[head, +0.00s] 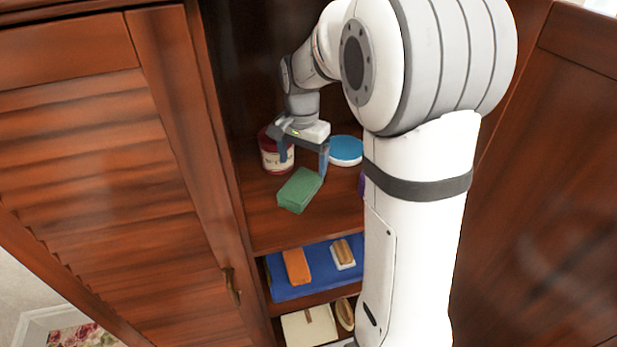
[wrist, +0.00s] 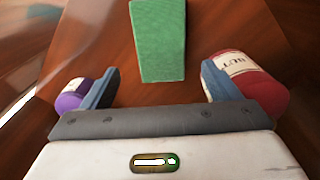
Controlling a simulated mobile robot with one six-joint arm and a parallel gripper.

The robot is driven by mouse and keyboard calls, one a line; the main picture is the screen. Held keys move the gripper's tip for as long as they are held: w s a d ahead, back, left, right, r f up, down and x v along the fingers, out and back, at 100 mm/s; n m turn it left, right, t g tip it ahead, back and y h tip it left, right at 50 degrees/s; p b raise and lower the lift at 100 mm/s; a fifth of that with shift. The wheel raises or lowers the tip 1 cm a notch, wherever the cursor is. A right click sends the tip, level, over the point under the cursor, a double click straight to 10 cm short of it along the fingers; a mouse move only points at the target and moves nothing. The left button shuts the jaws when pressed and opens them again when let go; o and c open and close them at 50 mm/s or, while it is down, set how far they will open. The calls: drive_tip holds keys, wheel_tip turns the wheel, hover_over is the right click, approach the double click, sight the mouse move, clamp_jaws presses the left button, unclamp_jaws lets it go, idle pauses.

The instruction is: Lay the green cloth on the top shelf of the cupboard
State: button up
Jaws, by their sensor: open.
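The green cloth (head: 299,189) is a folded, block-like piece lying on the top visible shelf (head: 262,222) of the cupboard. It also shows in the wrist view (wrist: 158,40), ahead of the jaws and roughly midway between them. My gripper (head: 304,168) is open above the shelf, just behind the cloth in the head view. Nothing is between its two fingers in the wrist view (wrist: 160,88), and the cloth looks apart from them. My arm hides the right part of the shelf in the head view.
A red labelled can (head: 270,152) stands left of my gripper, and a blue-lidded tub (head: 346,150) stands to its right. A purple can (wrist: 72,95) is close by the left finger. A lower shelf has a blue cloth (head: 290,286) under an orange block (head: 297,266) and a brush (head: 343,254).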

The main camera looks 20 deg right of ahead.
drive_tip(key=s+r+n+t, duration=0.1)
drive_tip(key=s+n, duration=0.3)
drive_tip(key=s, duration=0.6)
drive_tip(key=s+r+n+t, duration=0.2)
drive_tip(key=s+r+n, duration=0.1)
drive_tip(key=s, duration=0.8)
drive_tip(key=shift+s+r+n, duration=0.15)
drive_tip(key=shift+r+n, duration=0.15)
drive_tip(key=shift+n, duration=0.6)
drive_tip(key=shift+c, duration=0.2)
